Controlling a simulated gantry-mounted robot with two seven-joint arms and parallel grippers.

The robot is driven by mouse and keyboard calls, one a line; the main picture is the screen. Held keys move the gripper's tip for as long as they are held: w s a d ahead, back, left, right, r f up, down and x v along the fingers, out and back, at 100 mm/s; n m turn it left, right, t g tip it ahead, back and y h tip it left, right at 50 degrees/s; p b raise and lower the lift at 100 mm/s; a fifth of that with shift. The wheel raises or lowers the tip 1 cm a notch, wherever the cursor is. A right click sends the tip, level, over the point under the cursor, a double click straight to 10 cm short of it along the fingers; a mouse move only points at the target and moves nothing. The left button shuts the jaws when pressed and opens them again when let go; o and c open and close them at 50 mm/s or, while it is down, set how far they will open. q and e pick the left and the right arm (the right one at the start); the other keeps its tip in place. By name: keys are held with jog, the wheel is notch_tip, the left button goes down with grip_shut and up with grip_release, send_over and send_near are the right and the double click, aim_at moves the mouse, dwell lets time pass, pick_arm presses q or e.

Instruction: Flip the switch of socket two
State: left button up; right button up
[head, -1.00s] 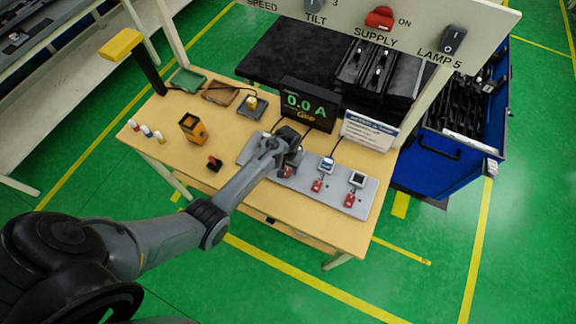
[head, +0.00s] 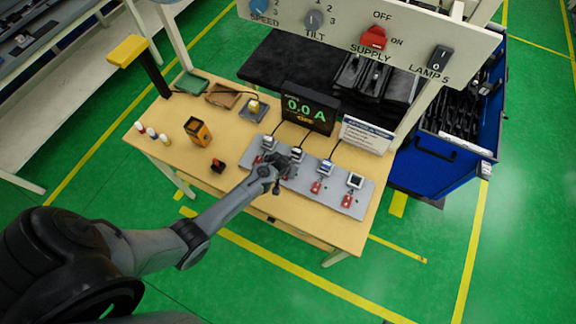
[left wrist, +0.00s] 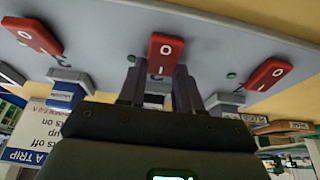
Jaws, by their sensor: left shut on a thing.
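A grey socket strip (head: 333,192) lies on the table, with a row of plugs and red rocker switches. My left gripper (head: 284,168) is low over the strip at the second socket from the left. In the left wrist view, its fingers (left wrist: 160,85) are at the lower end of the middle red switch (left wrist: 163,55), shut on it. This switch appears to belong to socket two. Another red switch (left wrist: 32,36) is on the left and one (left wrist: 268,74) on the right. The fingers partly hide the plug behind them. My right gripper is out of view.
A meter reading 0.0 A (head: 307,107) and a white sign (head: 366,136) stand behind the strip. An orange device (head: 198,131) and a small red-black item (head: 217,166) lie left of it. A control panel (head: 340,30) hangs above the back.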

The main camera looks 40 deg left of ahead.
aim_at(282, 183)
pick_arm(q)
jog(key=shift+s+t, duration=0.1)
jog(key=shift+t, duration=0.2)
jog(key=o, duration=1)
jog(key=shift+o, duration=0.2)
jog(key=v, duration=1)
jog(key=shift+s+r, duration=0.15)
jog(key=shift+r, duration=0.2)
jog(key=shift+d, duration=0.1)
